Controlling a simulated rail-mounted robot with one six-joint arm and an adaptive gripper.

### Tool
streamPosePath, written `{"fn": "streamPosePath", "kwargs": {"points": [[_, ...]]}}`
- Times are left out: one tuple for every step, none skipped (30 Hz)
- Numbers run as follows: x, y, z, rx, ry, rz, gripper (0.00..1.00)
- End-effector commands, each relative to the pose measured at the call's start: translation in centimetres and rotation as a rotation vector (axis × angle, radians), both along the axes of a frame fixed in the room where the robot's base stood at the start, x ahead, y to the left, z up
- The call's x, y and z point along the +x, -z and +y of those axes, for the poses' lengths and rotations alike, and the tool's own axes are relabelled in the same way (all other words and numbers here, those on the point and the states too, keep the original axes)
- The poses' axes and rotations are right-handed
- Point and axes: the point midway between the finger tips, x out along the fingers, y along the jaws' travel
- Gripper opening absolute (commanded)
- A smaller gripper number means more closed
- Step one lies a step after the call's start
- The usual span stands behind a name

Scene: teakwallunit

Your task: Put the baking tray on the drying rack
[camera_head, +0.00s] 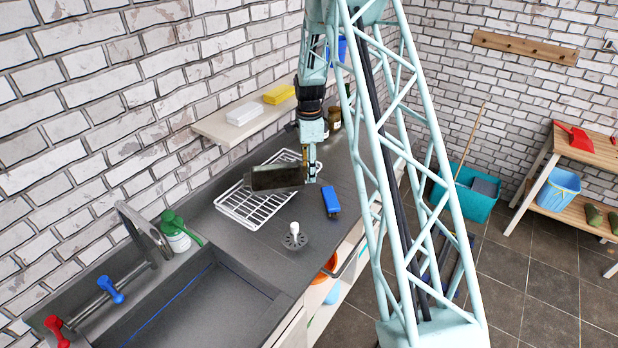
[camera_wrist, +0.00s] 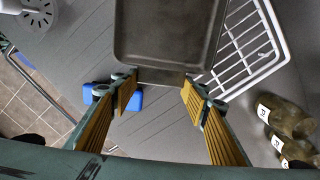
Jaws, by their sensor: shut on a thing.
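The dark baking tray (camera_head: 277,179) is held by my gripper (camera_head: 309,172), which is shut on its near edge. In the wrist view the tray (camera_wrist: 170,35) extends away from between the yellow-padded fingers of my gripper (camera_wrist: 158,88). The white wire drying rack (camera_head: 250,213) lies on the grey counter. In the head view the tray appears over the rack and hides part of it. In the wrist view the rack (camera_wrist: 262,50) shows to the right of the tray, partly covered by it. The gap between tray and rack cannot be judged.
A blue object (camera_head: 331,201) and a white-handled grey disc (camera_head: 295,238) lie on the counter. A green-topped bottle (camera_head: 176,236) stands by the sink (camera_head: 205,310). Jars (camera_wrist: 288,118) stand to the right in the wrist view. A wall shelf (camera_head: 240,118) runs behind the rack.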

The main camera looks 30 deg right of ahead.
Motion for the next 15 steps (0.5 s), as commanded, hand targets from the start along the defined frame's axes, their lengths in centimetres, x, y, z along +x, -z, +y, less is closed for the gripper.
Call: {"fn": "streamPosePath", "kwargs": {"points": [[0.0, 0.2, 0.0, 0.000, 0.000, 0.001, 0.27], [0.0, 0.4, 0.0, 0.001, 0.000, 0.002, 0.27], [-0.1, 0.7, 0.0, 0.001, 0.000, 0.002, 0.27], [-0.1, 0.9, 0.0, 0.001, 0.000, 0.002, 0.27], [-0.1, 1.2, 0.0, 0.001, 0.000, 0.002, 0.27], [0.0, 1.6, 0.0, 0.000, 0.000, 0.001, 0.27], [0.0, 1.8, 0.0, 0.000, 0.000, 0.001, 0.27], [0.0, 2.1, 0.0, 0.000, 0.000, 0.001, 0.27], [-0.1, 2.5, 0.0, 0.001, 0.000, 0.002, 0.27], [-0.1, 2.8, 0.0, 0.001, 0.000, 0.002, 0.27], [-0.1, 3.0, 0.0, 0.001, 0.000, 0.002, 0.27], [0.0, 3.2, 0.0, 0.000, 0.000, 0.001, 0.27], [0.0, 3.4, 0.0, 0.000, 0.000, 0.001, 0.27], [0.0, 3.5, 0.0, 0.000, 0.000, 0.000, 0.27], [0.0, 3.5, 0.0, 0.000, 0.000, 0.000, 0.27]]}}
